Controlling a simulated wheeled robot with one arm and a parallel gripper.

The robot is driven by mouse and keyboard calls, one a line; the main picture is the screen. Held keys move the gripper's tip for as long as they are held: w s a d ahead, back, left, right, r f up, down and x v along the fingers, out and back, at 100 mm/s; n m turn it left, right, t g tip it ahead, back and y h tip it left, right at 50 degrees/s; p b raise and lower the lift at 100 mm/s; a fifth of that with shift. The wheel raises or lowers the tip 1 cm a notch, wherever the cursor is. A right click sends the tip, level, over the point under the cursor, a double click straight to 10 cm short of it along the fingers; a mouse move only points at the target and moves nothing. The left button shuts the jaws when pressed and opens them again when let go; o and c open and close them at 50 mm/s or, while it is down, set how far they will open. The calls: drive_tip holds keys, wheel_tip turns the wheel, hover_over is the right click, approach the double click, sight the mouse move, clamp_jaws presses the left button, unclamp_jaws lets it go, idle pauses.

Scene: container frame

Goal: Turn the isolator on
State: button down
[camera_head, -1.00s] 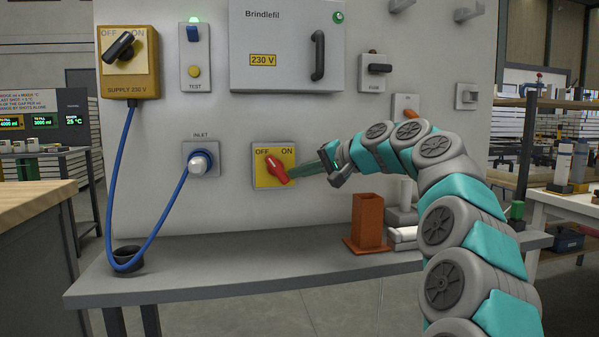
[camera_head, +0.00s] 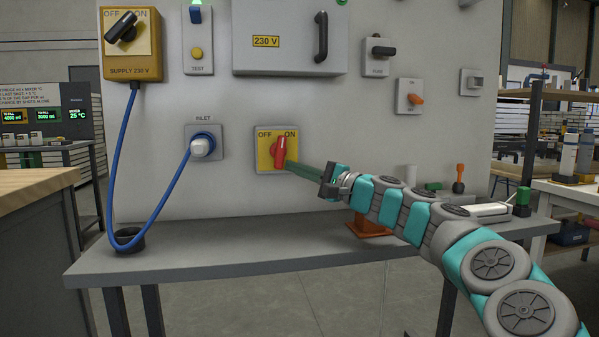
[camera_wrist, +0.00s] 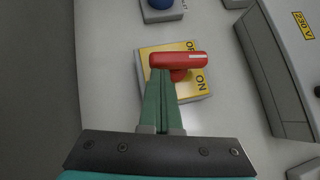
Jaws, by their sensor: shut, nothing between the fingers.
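The isolator is a yellow plate (camera_head: 264,160) with a red handle (camera_head: 279,151) and the labels OFF and ON. The handle stands close to upright, its top end between the two labels. In the wrist view the red handle (camera_wrist: 185,60) lies across the yellow plate (camera_wrist: 147,62), one end between OFF and ON. My gripper (camera_head: 290,165) is shut and empty. Its green fingertips (camera_wrist: 160,76) are at the handle's lower end; whether they touch it I cannot tell. The fingers hide part of the plate.
A blue cable (camera_head: 160,208) runs from the supply box (camera_head: 130,45) to the inlet (camera_head: 203,143) on the left. An orange block (camera_head: 370,230) stands on the shelf (camera_head: 230,262) behind my arm.

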drive_tip(key=shift+s+a+f+b, duration=0.2)
drive_tip(key=shift+a+f+b, duration=0.1)
drive_tip(key=shift+a, duration=0.25)
drive_tip(key=shift+s+a+f+b, duration=0.15)
drive_tip(key=shift+a+f+b, duration=0.15)
drive_tip(key=shift+a, duration=0.35)
drive_tip(key=v, duration=0.8)
idle(0.3)
drive_tip(key=shift+w, duration=0.1)
